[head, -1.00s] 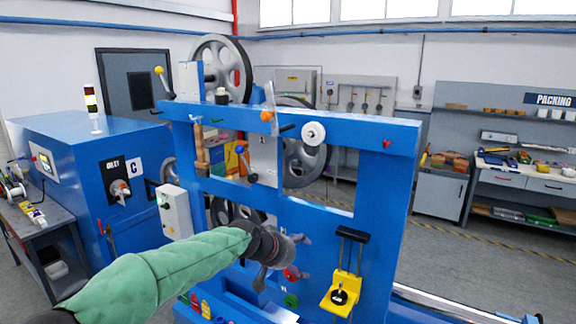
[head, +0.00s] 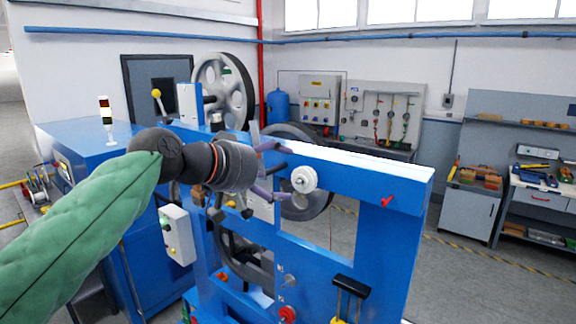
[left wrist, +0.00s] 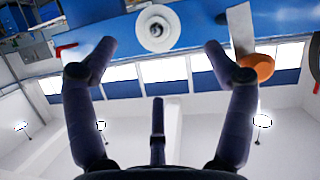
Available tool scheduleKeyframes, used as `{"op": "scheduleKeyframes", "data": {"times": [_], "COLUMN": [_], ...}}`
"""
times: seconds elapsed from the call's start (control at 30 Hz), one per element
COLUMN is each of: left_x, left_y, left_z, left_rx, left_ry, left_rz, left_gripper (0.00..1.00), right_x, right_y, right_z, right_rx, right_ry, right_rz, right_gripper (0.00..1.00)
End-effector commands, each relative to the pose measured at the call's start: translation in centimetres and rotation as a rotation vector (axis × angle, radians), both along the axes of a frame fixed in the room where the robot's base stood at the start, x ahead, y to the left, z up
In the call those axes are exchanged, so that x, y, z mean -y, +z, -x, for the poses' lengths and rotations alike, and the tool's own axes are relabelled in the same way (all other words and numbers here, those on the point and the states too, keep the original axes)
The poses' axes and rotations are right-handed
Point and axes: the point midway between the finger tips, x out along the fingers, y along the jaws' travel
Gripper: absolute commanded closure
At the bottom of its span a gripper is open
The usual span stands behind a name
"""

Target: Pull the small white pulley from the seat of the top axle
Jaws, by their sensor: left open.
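The small white pulley (head: 304,179) sits on the front of the frame's blue top beam (head: 365,182). It also shows in the left wrist view (left wrist: 158,28), face on, with a round hub at its centre. The axle behind it is hidden. My left gripper (head: 283,171) is open and empty, just left of the pulley in the head view. In the left wrist view its two fingertips (left wrist: 157,60) are spread wide, one to each side of the pulley and short of it in the picture. I see no contact. My right gripper is not in view.
A red handle (head: 387,201) sticks out of the beam right of the pulley. An orange knob (left wrist: 256,68) is close to one finger in the left wrist view. Large grey wheels (head: 222,88) stand behind the frame. Workbenches line the back wall.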

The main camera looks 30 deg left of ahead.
Motion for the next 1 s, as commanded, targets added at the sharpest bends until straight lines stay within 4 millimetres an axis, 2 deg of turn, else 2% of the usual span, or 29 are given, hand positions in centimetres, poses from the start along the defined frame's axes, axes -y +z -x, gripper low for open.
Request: {"op": "scheduleKeyframes", "data": {"times": [0.17, 0.4, 0.6, 0.8, 1.0], "left_x": [0.4, 1.1, 1.5, 1.8, 1.8], "left_y": [-0.8, -2.3, -3.3, -3.9, -4.0], "left_z": [-1.8, -5.6, -8.1, -9.4, -9.6], "left_rx": [-0.003, -0.005, -0.002, -0.002, 0.000], "left_ry": [-0.003, -0.001, -0.001, -0.001, 0.000], "left_rz": [0.001, 0.002, 0.002, 0.001, 0.001], "left_gripper": [0.16, 0.16, 0.16, 0.16, 0.16], "right_x": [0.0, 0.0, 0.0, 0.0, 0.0], "right_y": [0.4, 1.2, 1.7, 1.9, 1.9], "right_z": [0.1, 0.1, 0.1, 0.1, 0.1], "right_rx": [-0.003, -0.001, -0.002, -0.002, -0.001], "right_ry": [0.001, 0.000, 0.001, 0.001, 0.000], "right_rz": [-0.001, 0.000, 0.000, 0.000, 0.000], "right_gripper": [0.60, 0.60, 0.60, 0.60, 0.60]}}
